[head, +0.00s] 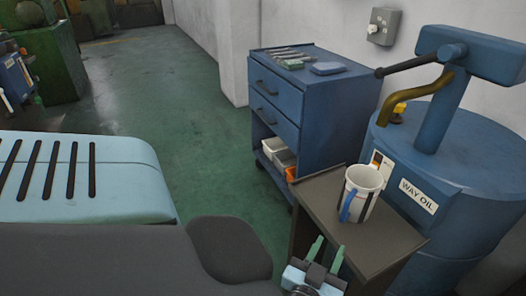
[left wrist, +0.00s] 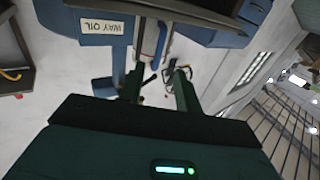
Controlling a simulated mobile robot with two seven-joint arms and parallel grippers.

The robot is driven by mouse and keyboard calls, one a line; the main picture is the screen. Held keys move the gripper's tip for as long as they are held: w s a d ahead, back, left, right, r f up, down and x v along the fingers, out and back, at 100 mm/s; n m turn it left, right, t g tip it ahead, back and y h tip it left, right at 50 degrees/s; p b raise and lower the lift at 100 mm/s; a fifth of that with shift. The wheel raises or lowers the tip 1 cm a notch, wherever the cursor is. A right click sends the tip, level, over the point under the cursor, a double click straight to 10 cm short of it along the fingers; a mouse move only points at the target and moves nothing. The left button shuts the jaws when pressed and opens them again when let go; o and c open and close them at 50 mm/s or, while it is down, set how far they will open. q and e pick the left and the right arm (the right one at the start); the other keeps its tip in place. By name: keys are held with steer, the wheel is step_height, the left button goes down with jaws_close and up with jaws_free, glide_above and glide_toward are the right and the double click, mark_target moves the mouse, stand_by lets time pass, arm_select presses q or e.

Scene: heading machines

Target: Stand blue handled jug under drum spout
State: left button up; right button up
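The white jug (head: 368,178) with a blue handle (head: 346,207) stands upright on a small brown stand (head: 320,197), its handle toward me. The blue drum (head: 465,160), labelled WAY OIL, is right behind the stand. Its brass spout (head: 418,92) hangs down above and behind the jug, to the right, and the jug is not below it. My left gripper (head: 327,252) is at the stand's near edge, below the jug in the picture and apart from it. In the left wrist view its two fingers (left wrist: 159,92) are spread with nothing between them. My right gripper is not in view.
A blue drawer cabinet (head: 305,105) with flat items on top and bins below stands behind the stand. A dark pump lever (head: 405,65) sticks out left from the drum top. A wall box (head: 384,25) hangs behind. The green floor (head: 170,85) at left is clear.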

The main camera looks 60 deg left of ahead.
arm_select(q)
steer(key=s+d+f+m+h, duration=0.8)
steer(key=s+f+h, duration=0.3)
steer(key=s+a+f+g, duration=0.1)
steer(key=s+f+g, duration=0.3)
steer(key=s, duration=0.6)
steer(key=s+a+f+g, duration=0.1)
steer(key=s+f+g, duration=0.4)
steer(key=s+f, duration=0.4)
steer(key=shift+s+a+f, duration=0.2)
steer(key=shift+s, duration=0.4)
